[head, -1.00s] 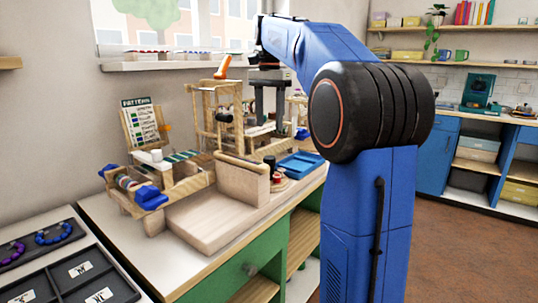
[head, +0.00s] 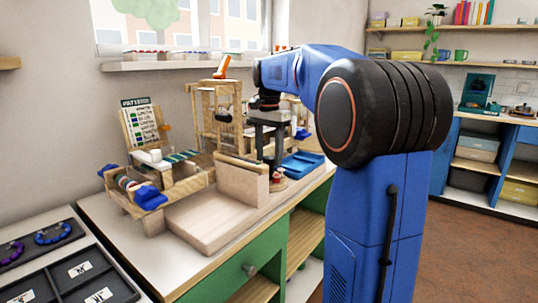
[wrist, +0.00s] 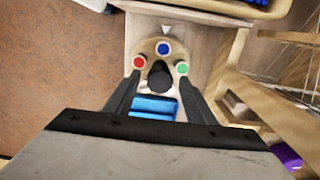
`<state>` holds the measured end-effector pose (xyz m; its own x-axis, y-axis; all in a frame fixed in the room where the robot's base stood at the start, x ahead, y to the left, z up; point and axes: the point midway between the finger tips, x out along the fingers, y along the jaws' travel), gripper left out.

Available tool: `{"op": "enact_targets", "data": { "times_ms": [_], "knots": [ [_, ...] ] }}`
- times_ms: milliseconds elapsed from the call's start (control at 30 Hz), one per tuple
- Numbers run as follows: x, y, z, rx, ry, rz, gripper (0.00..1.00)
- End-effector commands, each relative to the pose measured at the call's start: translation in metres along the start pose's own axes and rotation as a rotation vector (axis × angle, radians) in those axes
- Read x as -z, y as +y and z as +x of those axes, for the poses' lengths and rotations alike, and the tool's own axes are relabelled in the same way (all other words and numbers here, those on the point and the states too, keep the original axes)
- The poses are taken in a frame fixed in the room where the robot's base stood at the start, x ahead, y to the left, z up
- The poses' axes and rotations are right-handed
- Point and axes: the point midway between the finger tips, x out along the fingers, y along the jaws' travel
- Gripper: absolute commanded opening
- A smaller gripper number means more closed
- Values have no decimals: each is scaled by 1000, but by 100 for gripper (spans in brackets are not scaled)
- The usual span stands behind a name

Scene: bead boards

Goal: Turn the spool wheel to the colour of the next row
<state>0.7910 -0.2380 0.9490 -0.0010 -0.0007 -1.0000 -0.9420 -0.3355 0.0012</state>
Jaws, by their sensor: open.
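The spool wheel (wrist: 147,49) is a round tan disc with a red, a blue and a green spot and a dark knob (wrist: 160,77) at its middle. The blue spot is at the top, by a white pointer (wrist: 165,29). Red is at left, green at right. My gripper (wrist: 159,80) is open, with a finger on either side of the knob; I cannot tell whether they touch it. In the head view my gripper (head: 268,150) is low over the wheel (head: 279,184), partly hiding it. The pattern card (head: 146,122) stands left of the loom; its rows are too small to read.
A wooden loom (head: 215,110) stands behind and left of my gripper. A wooden block (head: 241,182) is just left of the wheel. A blue tray (head: 304,164) lies to its right. In the wrist view a wooden frame (wrist: 232,65) stands close at right.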

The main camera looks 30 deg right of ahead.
Motion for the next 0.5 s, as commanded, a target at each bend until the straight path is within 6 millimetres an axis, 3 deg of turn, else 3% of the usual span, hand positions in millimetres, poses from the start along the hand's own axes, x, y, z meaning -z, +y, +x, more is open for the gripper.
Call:
{"op": "enact_targets", "data": {
  "times_ms": [133,300,500],
  "knots": [
    [0,0,0,0,0,0,47],
    [0,0,0,0,0,0,8],
    [0,0,0,0,0,-6,9]
  ]
}}
